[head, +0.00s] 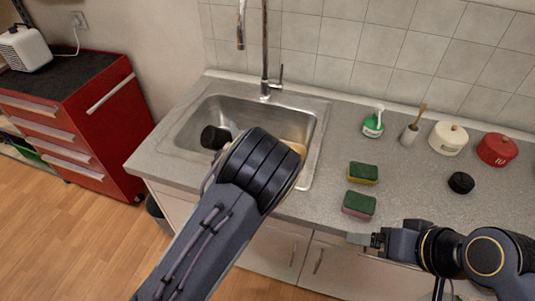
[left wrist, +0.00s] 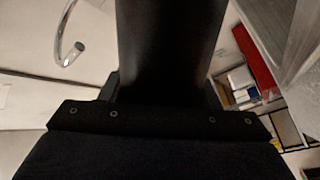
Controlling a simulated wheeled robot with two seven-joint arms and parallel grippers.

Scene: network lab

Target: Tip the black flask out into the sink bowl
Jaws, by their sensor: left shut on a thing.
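The black flask (head: 213,137) shows one dark end past the left side of my left gripper, over the sink bowl (head: 287,122). It looks tipped well over, nearly on its side. In the left wrist view the flask (left wrist: 165,45) is a broad dark cylinder between the fingers. My left gripper (left wrist: 160,95) is shut on it; in the head view my wrist hides the fingers and most of the flask. Whether anything runs out cannot be seen. My right gripper (head: 367,240) is by the counter's front edge, apart from everything; its jaw opening is unclear.
The tap (head: 265,50) rises behind the bowl. Two sponges (head: 363,173) (head: 358,205), a green bottle (head: 373,122), a brush holder (head: 410,133), a white canister (head: 448,138), a red canister (head: 496,149) and a black lid (head: 461,183) stand right. A red cabinet (head: 75,125) stands left.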

